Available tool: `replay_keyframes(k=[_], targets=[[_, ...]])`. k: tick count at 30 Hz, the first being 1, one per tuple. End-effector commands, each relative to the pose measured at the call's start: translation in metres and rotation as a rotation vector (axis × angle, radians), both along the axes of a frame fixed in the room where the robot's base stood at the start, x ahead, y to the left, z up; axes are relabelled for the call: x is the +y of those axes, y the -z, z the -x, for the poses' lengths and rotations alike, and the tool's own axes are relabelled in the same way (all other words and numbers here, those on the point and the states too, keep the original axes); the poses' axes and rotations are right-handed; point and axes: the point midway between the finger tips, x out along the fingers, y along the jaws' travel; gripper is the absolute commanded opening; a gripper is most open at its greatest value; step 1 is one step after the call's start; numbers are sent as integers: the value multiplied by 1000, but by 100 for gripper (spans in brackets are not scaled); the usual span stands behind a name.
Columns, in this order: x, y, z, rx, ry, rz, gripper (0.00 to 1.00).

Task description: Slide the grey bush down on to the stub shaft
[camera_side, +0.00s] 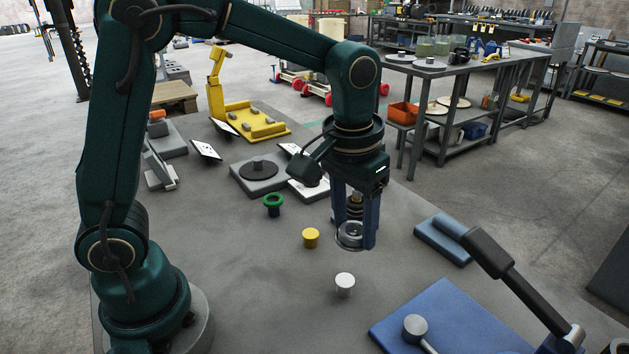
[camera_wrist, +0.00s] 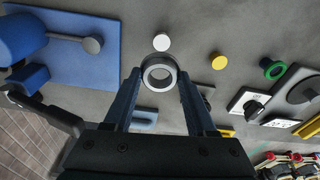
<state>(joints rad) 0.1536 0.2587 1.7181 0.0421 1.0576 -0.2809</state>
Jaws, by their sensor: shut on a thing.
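The grey bush (camera_side: 349,236) is a short ring with a round hole, held between the two fingertips of my gripper (camera_side: 356,240). In the wrist view the bush (camera_wrist: 159,72) shows its open bore, with a finger on each side. It is held above the grey table, clear of the parts around it. A dark stub (camera_side: 258,164) stands on a dark disc on a grey square base, left of and behind my gripper; it looks like the stub shaft. The base also shows at the right edge of the wrist view (camera_wrist: 305,90), partly cut off.
A white cap (camera_side: 345,284), a yellow cap (camera_side: 311,237) and a green-topped piece (camera_side: 273,203) stand on the table near my gripper. A blue plate (camera_side: 455,315) with a grey-ended lever lies front right. A yellow fixture (camera_side: 245,120) stands behind.

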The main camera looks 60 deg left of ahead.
Motion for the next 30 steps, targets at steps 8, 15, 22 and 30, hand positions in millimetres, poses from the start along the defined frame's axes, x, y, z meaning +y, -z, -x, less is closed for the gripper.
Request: replay_keyframes(k=[8, 15, 22, 30], targets=[[25, -23, -55, -16, 45, 0, 0], [67, -27, -95, -22, 25, 2, 0], [110, -16, -116, -26, -45, 4, 0], [127, -5, -117, -8, -89, 7, 0]])
